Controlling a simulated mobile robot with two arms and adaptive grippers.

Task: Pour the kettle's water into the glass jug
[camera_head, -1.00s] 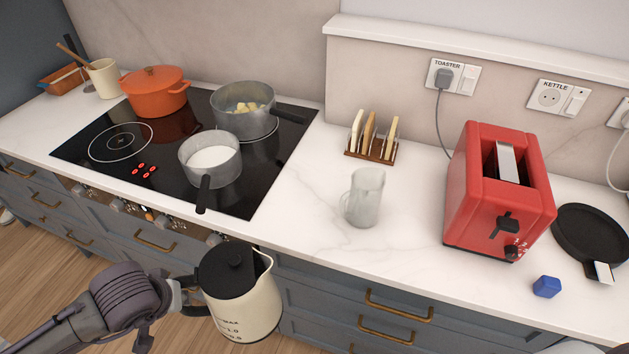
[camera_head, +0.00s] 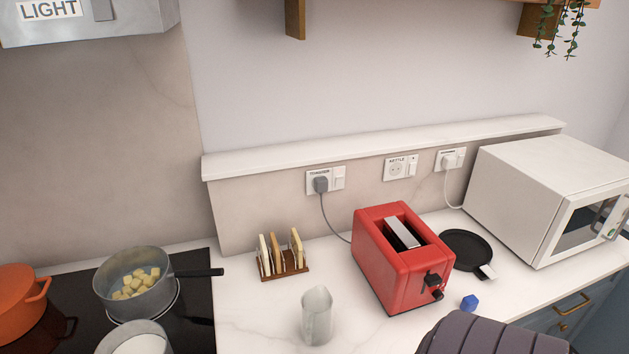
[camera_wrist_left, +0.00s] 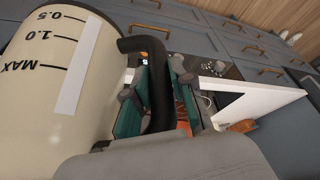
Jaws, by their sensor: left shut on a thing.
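The glass jug (camera_head: 317,316) stands upright on the white worktop, left of the red toaster. The cream kettle (camera_wrist_left: 45,95) shows only in the left wrist view, with its black level marks and part of its black handle (camera_wrist_left: 160,85). My left gripper (camera_wrist_left: 158,82) is shut on this handle, one finger on each side. The kettle's lid, spout and water are out of sight, and the kettle and left gripper are outside the head view. A ribbed part of my arm shows at the head view's bottom edge; my right gripper is not in view.
The red toaster (camera_head: 401,260) stands close right of the jug, a toast rack (camera_head: 285,272) behind it. A pan of yellow chunks (camera_head: 137,283) is on the hob to the left. A black pan (camera_head: 466,249), blue block (camera_head: 469,302) and white microwave (camera_head: 540,195) are further right.

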